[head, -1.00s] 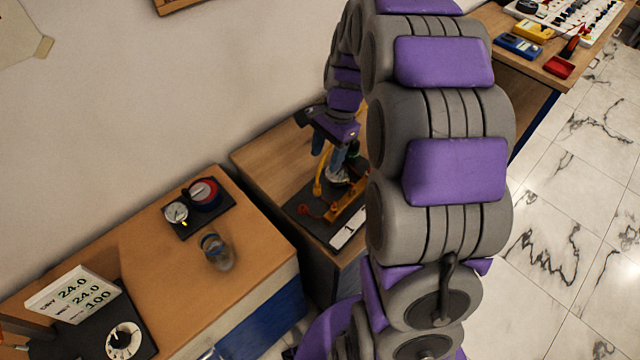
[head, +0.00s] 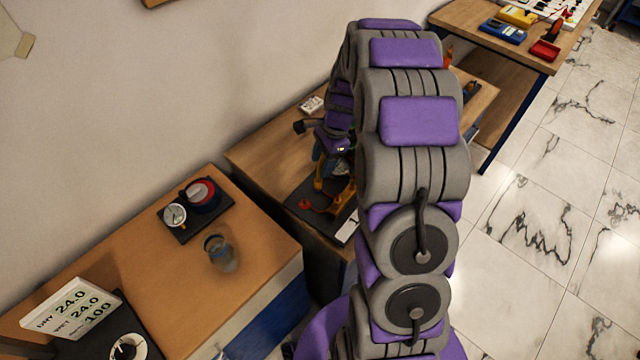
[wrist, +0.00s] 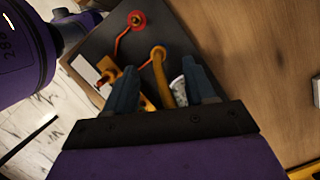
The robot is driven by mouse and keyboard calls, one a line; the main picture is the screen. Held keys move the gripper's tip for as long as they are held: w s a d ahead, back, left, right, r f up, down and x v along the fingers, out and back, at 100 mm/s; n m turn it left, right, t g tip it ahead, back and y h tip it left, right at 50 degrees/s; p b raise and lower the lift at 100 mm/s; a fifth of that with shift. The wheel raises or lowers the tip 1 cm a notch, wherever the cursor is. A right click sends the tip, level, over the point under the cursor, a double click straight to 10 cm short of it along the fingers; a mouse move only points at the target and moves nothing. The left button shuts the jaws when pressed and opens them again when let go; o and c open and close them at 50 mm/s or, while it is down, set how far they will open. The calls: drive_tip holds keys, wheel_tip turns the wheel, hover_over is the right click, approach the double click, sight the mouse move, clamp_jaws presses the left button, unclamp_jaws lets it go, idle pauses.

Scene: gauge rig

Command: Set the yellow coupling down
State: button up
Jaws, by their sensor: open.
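My gripper (wrist: 157,76) is open, its two blue-grey fingers pointing down over the rig plate in the wrist view. It also shows in the head view (head: 330,160), small and partly behind my arm. Between the fingers in the picture are a curved yellow pipe (wrist: 161,72) and a silver-white piece (wrist: 178,91). I cannot tell whether the fingers touch either. A yellow block (wrist: 142,99) lies close by the left finger. I cannot tell for sure which yellow part is the coupling. A yellow strip (wrist: 304,172) is cut off at the lower right edge.
The rig's dark plate (wrist: 115,45) carries a red handwheel (wrist: 136,19) and sits on a wooden bench (wrist: 255,70). A small white box (head: 311,104) lies farther back. A nearer bench (head: 140,255) holds a dial gauge (head: 174,215) and a glass jar (head: 219,252).

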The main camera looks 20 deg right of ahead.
sight(318, 179)
drive_tip(key=a+f, duration=0.2)
drive_tip(key=shift+f, duration=0.65)
drive_tip(key=d+f, duration=0.1)
drive_tip(key=d+f+b, duration=0.1)
drive_tip(key=shift+s+f+b, duration=0.15)
drive_tip(key=shift+f+b, duration=0.15)
drive_tip(key=x, duration=0.2)
drive_tip(key=shift+a+f+b, duration=0.3)
drive_tip(key=shift+b, duration=0.05)
drive_tip(key=shift+a+r, duration=0.15)
drive_tip(key=shift+a, duration=0.5)
drive_tip(key=shift+c, duration=1.4)
drive_tip(key=shift+d, duration=0.85)
drive_tip(key=c, duration=0.5)
drive_tip(key=shift+c, duration=0.5)
drive_tip(key=shift+a, duration=0.2)
clamp_jaws()
drive_tip(key=shift+a, duration=0.25)
drive_tip(key=shift+d, duration=0.1)
